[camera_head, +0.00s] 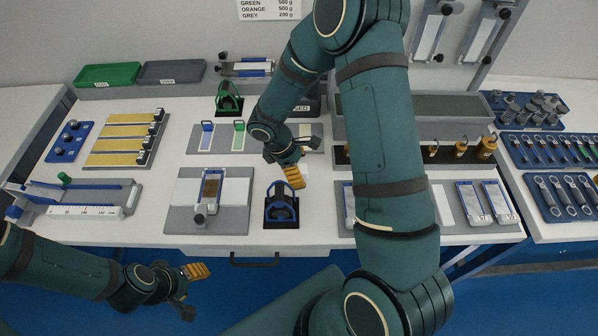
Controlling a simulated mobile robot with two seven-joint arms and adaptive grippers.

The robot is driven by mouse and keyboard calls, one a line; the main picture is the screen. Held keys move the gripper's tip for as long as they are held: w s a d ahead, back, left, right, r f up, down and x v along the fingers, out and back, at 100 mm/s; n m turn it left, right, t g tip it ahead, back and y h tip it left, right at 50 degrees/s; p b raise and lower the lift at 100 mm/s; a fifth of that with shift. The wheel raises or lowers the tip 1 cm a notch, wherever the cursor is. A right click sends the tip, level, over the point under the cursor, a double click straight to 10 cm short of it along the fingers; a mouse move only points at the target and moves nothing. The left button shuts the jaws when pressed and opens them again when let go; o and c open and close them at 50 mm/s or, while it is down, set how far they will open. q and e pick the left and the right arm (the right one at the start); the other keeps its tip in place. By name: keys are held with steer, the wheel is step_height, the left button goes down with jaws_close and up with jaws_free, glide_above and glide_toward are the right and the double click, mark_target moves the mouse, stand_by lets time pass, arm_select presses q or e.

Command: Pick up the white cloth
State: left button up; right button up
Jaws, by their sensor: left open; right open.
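My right gripper (299,165) hangs over the middle of the white table, open, with a yellow-padded finger pointing down. A small pale patch beside its fingers may be part of the white cloth, but the gripper covers much of that spot and I cannot tell for sure. I see no other clear cloth. My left gripper (190,287) is open and empty, low at the left, in front of the table's front edge and apart from everything on it.
A black and blue holder (281,207) stands just in front of my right gripper. A grey tray with white pads (237,191) lies to its left. A green-framed holder (229,98) stands behind. My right arm hides part of the right side.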

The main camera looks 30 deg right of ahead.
steer(key=shift+f, duration=0.15)
steer(key=c, duration=1.1)
steer(key=shift+o, duration=0.2)
step_height(320, 180, up, 10)
steer(key=shift+r+p, duration=0.1)
steer(key=shift+p, duration=1)
